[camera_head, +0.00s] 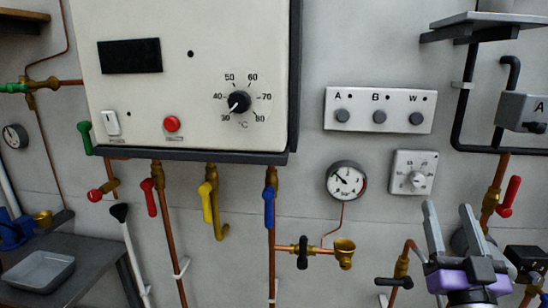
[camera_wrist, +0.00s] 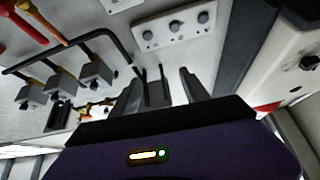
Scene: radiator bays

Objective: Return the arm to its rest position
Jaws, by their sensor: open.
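My gripper (camera_head: 449,226) is at the lower right of the head view, pointing up, with its two grey fingers apart and nothing between them. A purple band shows at its base. In the wrist view my gripper (camera_wrist: 158,88) also shows spread fingers with no object held. It stands in front of the wall, below the white dial plate (camera_head: 414,172), and hides part of the pipework behind it.
A white boiler box (camera_head: 190,75) hangs at upper left, with red, yellow and blue valve levers below. A gauge (camera_head: 346,181), a three-button panel (camera_head: 380,110) and a red lever (camera_head: 509,196) are near the gripper. A grey tray (camera_head: 38,272) lies at lower left.

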